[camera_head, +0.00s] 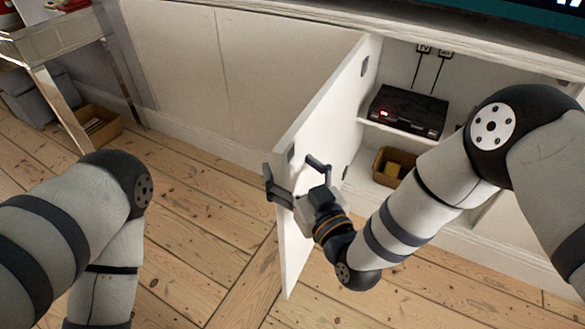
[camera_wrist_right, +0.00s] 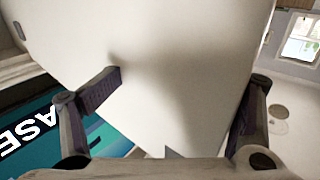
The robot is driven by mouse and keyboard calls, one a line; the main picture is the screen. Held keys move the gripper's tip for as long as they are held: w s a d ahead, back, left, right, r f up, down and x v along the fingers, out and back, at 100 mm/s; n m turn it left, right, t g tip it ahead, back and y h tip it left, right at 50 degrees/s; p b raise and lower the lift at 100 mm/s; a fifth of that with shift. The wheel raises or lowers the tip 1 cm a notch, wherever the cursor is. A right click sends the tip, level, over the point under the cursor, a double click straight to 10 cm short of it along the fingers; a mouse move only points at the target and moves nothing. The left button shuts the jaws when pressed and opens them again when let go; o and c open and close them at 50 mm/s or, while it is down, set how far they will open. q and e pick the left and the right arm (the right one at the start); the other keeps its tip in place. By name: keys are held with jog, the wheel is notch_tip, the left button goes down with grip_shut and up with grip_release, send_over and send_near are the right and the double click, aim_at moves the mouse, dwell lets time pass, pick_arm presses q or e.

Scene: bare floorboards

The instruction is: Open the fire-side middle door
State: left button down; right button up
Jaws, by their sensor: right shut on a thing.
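The white middle cabinet door (camera_head: 322,112) stands swung well out from the cabinet, with its inner face and free edge in the head view. My right gripper (camera_head: 293,170) is shut on the door near its free edge, with one finger on each side of the panel. In the right wrist view the pale door panel (camera_wrist_right: 190,60) lies between the two fingers (camera_wrist_right: 182,100). My left arm shows at the lower left of the head view, but its gripper is out of the frame.
The open cabinet holds a black box (camera_head: 408,111) with a red light on a shelf (camera_head: 375,127) and a small brown basket (camera_head: 392,165) below. A side table (camera_head: 60,42) and a wooden box (camera_head: 95,127) stand at the left. Bare floorboards (camera_head: 205,215) are clear left of the door.

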jog(key=v, duration=1.2)
jog(key=shift+s, duration=0.1)
jog(key=c, duration=0.5)
jog(key=shift+o, duration=0.2)
